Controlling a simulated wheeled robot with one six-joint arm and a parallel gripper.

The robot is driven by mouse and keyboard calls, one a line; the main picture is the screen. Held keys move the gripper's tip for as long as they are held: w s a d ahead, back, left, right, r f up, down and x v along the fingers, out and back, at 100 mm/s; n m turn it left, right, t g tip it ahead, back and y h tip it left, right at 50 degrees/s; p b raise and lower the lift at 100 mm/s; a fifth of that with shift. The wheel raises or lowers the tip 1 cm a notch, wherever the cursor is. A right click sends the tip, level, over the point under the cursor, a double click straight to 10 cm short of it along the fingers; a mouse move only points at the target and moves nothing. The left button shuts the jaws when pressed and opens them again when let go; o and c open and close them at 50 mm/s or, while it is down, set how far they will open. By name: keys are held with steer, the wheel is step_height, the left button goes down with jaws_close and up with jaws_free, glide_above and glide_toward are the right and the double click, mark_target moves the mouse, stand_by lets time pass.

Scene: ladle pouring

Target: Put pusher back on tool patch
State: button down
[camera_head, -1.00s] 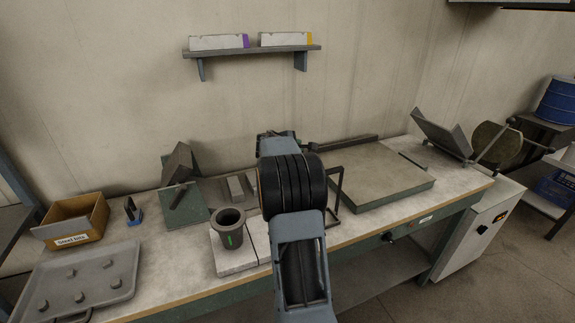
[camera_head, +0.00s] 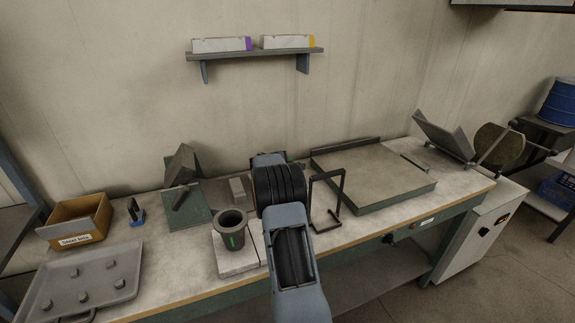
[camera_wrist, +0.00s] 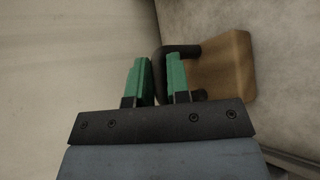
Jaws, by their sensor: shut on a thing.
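In the wrist view my gripper (camera_wrist: 157,75) shows two green fingers. They are shut on the dark handle of the pusher (camera_wrist: 224,66), which has a tan block with rounded corners to the right of the fingers. Part of the handle is hidden by the right finger. In the head view my arm hides the gripper and the pusher. A flat grey patch (camera_head: 213,191) lies on the bench left of my arm, with a small pale block (camera_head: 237,188) on it; I cannot tell whether this is the tool patch.
A dark cup (camera_head: 232,229) stands on a pale slab in front. A green plate with a dark wedge (camera_head: 180,164) stands to the left. A wire frame (camera_head: 328,206) and a large flat plate (camera_head: 375,174) are to the right. A wall shelf (camera_head: 255,54) hangs above.

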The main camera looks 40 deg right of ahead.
steer(key=c, duration=1.1)
jaws_free()
steer(key=shift+o, duration=0.2)
steer(key=b+v, duration=0.1)
steer(key=v, duration=1.1)
steer(key=shift+b, duration=0.3)
